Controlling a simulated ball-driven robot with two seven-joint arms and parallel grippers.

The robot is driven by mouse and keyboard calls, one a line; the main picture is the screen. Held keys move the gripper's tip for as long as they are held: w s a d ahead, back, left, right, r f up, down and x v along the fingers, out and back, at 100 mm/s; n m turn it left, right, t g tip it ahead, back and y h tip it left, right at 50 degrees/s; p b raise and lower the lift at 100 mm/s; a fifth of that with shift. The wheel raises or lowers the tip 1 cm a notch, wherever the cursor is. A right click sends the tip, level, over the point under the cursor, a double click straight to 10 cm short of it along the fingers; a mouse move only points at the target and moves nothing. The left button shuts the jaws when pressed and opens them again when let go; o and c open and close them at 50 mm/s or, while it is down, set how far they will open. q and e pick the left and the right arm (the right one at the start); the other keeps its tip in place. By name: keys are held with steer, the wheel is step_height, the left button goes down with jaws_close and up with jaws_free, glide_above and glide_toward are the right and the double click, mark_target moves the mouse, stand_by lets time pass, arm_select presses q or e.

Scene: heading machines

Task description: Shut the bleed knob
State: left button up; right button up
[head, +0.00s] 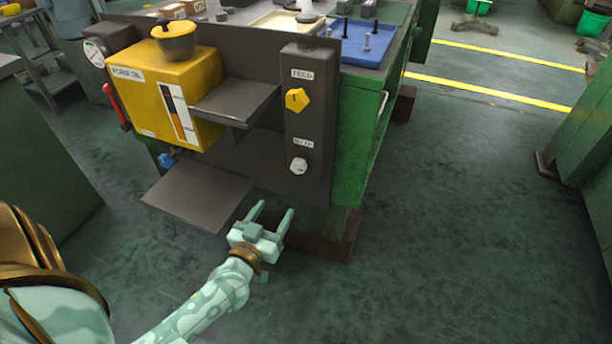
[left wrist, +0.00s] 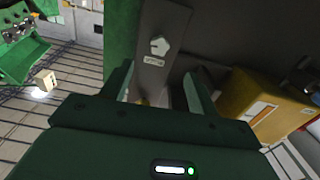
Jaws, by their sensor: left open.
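The bleed knob (head: 298,166) is a small pale grey knob low on the dark upright panel (head: 313,130), under a small white label that is hard to read. It also shows in the left wrist view (left wrist: 160,46), at the top on the panel. My left gripper (head: 272,208) is open and empty, below and slightly left of the knob in the head view, and apart from it. In the left wrist view its two fingers (left wrist: 158,80) point toward the panel. My right gripper is not in view.
The yellow FEED knob (head: 297,99) sits above on the same panel. A grey shelf (head: 235,103) and a yellow tank (head: 165,95) stand left of it. A low dark plate (head: 198,195) juts out at lower left. The floor to the right is clear.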

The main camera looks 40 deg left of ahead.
arm_select(q)
steer(key=b, duration=0.2)
glide_toward(297, 171)
steer(key=x, duration=0.2)
steer(key=b+x, duration=0.2)
steer(key=x, duration=0.6)
steer(key=shift+w+a, duration=0.1)
steer(key=shift+w, duration=0.25)
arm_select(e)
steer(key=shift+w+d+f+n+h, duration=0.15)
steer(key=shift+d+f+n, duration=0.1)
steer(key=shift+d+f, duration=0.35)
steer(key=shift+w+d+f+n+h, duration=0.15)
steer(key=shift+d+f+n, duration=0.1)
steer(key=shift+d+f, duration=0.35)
arm_select(q)
steer(key=shift+c, duration=0.3)
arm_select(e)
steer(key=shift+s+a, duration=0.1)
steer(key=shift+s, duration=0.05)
arm_select(q)
steer(key=c, duration=0.9)
